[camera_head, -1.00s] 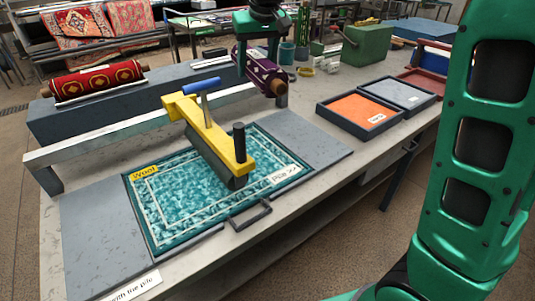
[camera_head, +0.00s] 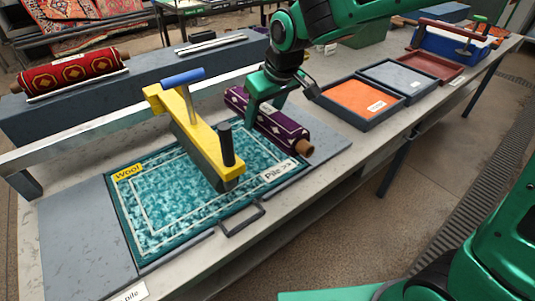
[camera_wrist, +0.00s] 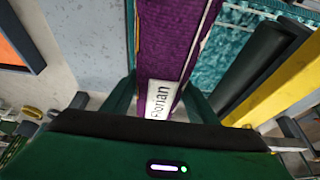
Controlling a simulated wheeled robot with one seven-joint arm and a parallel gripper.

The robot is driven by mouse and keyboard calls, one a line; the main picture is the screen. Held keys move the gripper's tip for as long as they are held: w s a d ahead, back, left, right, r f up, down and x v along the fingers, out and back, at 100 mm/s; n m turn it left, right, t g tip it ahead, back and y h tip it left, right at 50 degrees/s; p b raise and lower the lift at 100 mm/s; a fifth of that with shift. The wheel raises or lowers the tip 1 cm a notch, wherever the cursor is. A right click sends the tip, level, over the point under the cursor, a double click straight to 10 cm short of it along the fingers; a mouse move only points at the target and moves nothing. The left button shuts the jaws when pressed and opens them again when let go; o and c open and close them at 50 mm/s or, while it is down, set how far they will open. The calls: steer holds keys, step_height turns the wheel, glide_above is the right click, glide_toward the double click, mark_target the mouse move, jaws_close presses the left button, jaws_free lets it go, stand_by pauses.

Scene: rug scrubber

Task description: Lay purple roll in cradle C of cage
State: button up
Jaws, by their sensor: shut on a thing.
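The purple roll (camera_head: 285,132) has a white pattern and a brown core end that points to the lower right. My gripper (camera_head: 262,108) is shut across it. The roll is to the right of the yellow scrubber, over the teal rug's right edge and the grey plate; I cannot tell whether it touches them. In the wrist view the roll (camera_wrist: 168,45) runs between my fingers (camera_wrist: 162,100), and a white label with partly readable lettering shows near them. I cannot make out the cage or cradle C in these frames.
A yellow scrubber (camera_head: 195,135) with a blue handle stands over the teal rug (camera_head: 160,215). A red roll (camera_head: 72,70) lies on the grey block at left. An orange tray (camera_head: 357,98), a grey tray (camera_head: 398,76) and a red tray (camera_head: 438,65) stand at right.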

mark_target(275, 124)
steer(key=shift+f, duration=4.8)
steer(key=o, duration=1.6)
steer(key=shift+f, duration=0.15)
steer(key=shift+o, duration=0.2)
steer(key=v, duration=1)
steer(key=shift+s+d+r, duration=0.2)
steer(key=shift+d+r, duration=0.05)
steer(key=shift+d, duration=0.1)
